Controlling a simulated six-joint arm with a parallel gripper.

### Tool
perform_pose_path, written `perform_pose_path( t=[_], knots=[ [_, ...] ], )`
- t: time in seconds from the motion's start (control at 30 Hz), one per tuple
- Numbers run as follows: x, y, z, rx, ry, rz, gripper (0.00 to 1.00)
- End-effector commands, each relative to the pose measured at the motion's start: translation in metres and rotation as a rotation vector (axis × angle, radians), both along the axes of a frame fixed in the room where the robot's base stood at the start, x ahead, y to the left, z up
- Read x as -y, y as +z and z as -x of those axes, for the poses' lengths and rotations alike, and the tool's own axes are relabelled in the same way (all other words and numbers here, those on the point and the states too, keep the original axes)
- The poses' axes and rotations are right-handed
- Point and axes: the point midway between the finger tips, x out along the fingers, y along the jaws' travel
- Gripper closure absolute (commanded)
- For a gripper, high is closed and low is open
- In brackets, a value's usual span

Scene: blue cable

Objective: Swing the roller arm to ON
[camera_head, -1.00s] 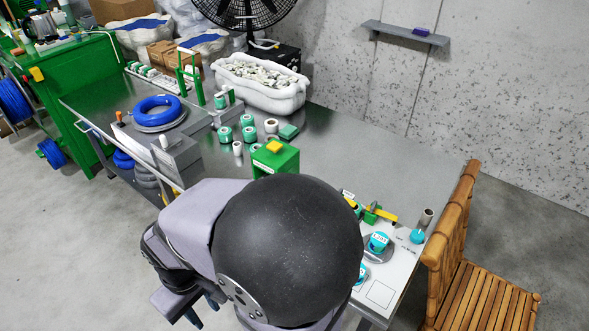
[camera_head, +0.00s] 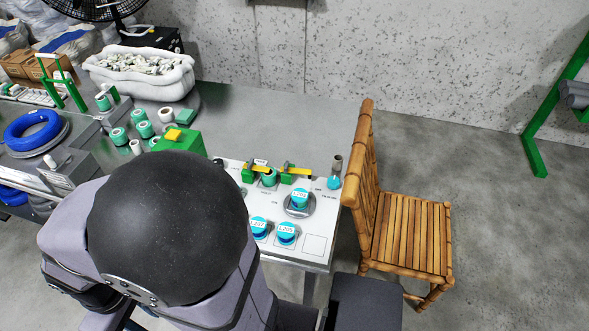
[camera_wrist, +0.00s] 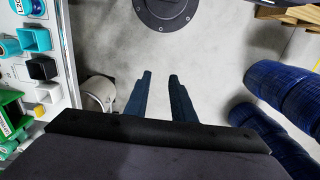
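On the white panel (camera_head: 266,245) at the table's right end, two green blocks carry yellow levers, a left lever (camera_head: 258,169) and a right lever (camera_head: 299,171). I cannot tell which one is the roller arm, and the ON lettering is too small to read. In the wrist view my gripper (camera_wrist: 160,78) is open and empty, its two dark fingers apart above the concrete floor. The panel's edge (camera_wrist: 72,72) lies left of the fingers, with green parts (camera_wrist: 12,122) on it. My gripper does not show in the head view.
Teal-capped pieces (camera_head: 287,232) with labels stand on the panel. A bamboo chair (camera_head: 415,235) is close on the right. A green block with a yellow top (camera_head: 180,142) and several green rolls (camera_head: 140,127) stand to the left. Blue spools (camera_wrist: 285,90) are right of the gripper.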

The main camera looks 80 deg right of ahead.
Motion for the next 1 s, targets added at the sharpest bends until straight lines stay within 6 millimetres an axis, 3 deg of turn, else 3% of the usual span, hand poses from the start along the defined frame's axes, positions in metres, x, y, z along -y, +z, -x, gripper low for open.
perform_pose_path(
  t=[0.1, 0.27, 0.47, 0.57, 0.73, 0.87, 1.0],
  knots=[
    [0.002, 0.000, -0.003, 0.002, -0.009, 0.000, 1.00],
    [0.015, 0.001, -0.019, 0.013, -0.061, 0.000, 1.00],
    [0.063, 0.002, -0.062, 0.047, -0.214, 0.003, 1.00],
    [0.103, 0.002, -0.086, 0.069, -0.319, 0.009, 1.00],
    [0.190, 0.001, -0.111, 0.112, -0.508, 0.024, 1.00],
    [0.264, -0.002, -0.113, 0.142, -0.652, 0.042, 1.00],
    [0.347, -0.007, -0.097, 0.172, -0.805, 0.067, 1.00]
  ],
)
